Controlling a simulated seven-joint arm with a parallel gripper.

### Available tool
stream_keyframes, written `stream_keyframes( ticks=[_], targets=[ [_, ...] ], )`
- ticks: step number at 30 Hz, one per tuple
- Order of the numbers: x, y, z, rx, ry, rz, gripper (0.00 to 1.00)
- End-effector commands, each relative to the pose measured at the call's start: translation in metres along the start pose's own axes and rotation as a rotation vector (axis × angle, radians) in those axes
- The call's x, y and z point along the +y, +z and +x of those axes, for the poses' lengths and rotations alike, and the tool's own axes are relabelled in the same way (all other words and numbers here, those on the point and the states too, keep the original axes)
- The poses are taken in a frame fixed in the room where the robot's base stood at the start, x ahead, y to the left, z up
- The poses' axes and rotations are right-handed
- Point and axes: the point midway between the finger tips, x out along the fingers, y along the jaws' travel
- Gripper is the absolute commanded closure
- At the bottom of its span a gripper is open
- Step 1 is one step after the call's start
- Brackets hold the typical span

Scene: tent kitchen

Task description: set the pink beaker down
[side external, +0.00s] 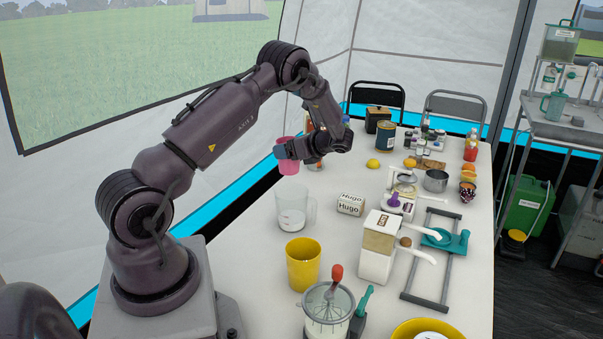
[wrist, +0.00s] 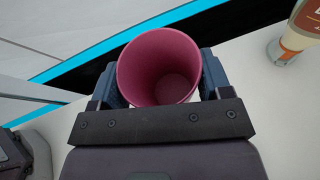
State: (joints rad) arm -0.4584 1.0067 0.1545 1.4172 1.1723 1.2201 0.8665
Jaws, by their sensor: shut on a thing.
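The pink beaker (side external: 289,167) is upright and empty, near the left edge of the white table in the side external view. It also shows in the wrist view (wrist: 158,68), where I look down into its open top. My gripper (side external: 284,150) is shut on it, with a dark blue finger on each side of its wall in the wrist view (wrist: 160,88). The beaker's base is hidden in the wrist view, and I cannot tell whether it touches the table.
A bottle (wrist: 296,35) stands right of the beaker. Bare tabletop lies between the beaker and bottle.

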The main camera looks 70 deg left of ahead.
Motion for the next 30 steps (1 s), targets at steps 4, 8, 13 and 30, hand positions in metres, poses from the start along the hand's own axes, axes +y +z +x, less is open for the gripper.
stream_keyframes(
  ticks=[4,8,13,30],
  targets=[
    [-0.026,-0.007,0.012,0.0,0.001,-0.001,0.51],
    [-0.044,-0.019,0.024,0.001,0.002,0.001,0.51],
    [-0.064,-0.037,0.037,0.001,0.001,0.001,0.51],
    [-0.086,-0.07,0.057,0.001,0.001,0.002,0.51]
  ],
)
